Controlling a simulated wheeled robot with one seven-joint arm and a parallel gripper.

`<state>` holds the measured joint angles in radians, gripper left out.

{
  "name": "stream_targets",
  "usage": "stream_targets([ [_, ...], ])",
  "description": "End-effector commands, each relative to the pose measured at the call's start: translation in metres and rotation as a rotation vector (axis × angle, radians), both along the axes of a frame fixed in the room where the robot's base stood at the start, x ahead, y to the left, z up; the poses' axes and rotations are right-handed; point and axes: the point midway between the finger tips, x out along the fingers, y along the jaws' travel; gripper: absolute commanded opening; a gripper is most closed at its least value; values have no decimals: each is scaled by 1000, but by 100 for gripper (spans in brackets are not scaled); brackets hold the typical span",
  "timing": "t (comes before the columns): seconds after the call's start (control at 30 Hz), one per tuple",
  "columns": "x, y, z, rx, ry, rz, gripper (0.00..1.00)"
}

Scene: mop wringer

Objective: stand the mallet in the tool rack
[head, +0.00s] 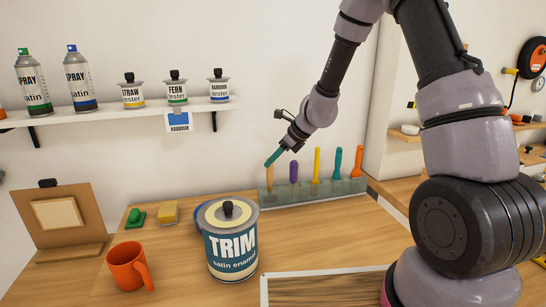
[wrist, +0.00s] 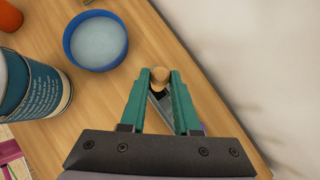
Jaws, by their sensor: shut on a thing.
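My gripper (head: 274,157) has teal fingers and is at the left end of the tool rack, close to the wall. In the wrist view my gripper (wrist: 159,82) is shut on a tan wooden handle, which I take to be the mallet (wrist: 158,75). In the head view the mallet (head: 270,176) hangs below the fingers, roughly upright, at the rack's left end. I cannot tell whether it touches the rack's floor. The mallet's head is not clearly visible. The tool rack (head: 325,195) is a greenish, see-through trough on the bench against the wall.
Purple (head: 294,171), yellow (head: 316,164), teal (head: 337,163) and orange (head: 357,161) handles stand in the rack to the right. A TRIM paint can (head: 232,250) stands in front. A blue bowl (wrist: 70,48) and an orange mug (head: 126,267) stand left. Shelf cans (head: 80,80) are above.

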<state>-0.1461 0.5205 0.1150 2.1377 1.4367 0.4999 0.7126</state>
Motion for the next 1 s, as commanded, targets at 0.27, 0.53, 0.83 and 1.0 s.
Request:
stream_targets([
  [0.27, 0, 0, -5, 0, 1, -1, 0],
  [0.53, 0, 0, -5, 0, 1, -1, 64],
  [0.83, 0, -1, -5, -1, 1, -1, 65],
  [1.0, -4, -8, 6, 0, -2, -1, 65],
])
